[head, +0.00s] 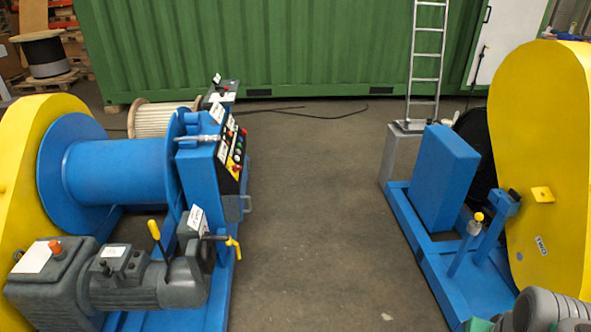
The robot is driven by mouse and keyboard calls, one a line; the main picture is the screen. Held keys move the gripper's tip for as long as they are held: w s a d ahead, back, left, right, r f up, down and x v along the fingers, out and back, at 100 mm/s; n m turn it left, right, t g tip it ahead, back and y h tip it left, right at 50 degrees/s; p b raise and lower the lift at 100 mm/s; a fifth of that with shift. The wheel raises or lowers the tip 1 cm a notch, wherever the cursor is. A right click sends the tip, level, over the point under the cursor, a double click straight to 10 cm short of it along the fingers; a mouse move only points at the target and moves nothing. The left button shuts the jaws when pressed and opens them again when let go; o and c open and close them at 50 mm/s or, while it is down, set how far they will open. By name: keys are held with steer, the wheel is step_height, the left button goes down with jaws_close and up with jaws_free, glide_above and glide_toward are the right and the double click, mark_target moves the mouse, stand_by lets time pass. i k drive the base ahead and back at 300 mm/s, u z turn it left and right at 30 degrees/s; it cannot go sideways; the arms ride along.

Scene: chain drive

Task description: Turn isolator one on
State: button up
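No part marked as isolator one can be made out; the labels are too small to read. A blue control box (205,165) stands at the left machine's right side. Its sloping black panel (228,180) carries several coloured buttons and white labels. A red and yellow switch (236,170) sits at the panel's lower end; its setting cannot be told. A yellow-handled lever (234,243) sticks out to the right below the box. My gripper is not in view.
The left machine has a blue drum (115,172) and a grey motor (135,280). The right machine has a blue frame (430,245) and a large yellow guard (545,120). Clear floor (315,220) runs between them. A ladder (427,60) and green container (300,50) stand behind.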

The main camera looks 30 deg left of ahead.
mark_target(235, 168)
steer(key=u, duration=0.2)
steer(key=i, duration=1.35)
steer(key=u, duration=0.9)
steer(key=i, duration=1.2)
steer(key=u, duration=1.75)
steer(key=i, duration=0.6)
steer(key=u, duration=0.55)
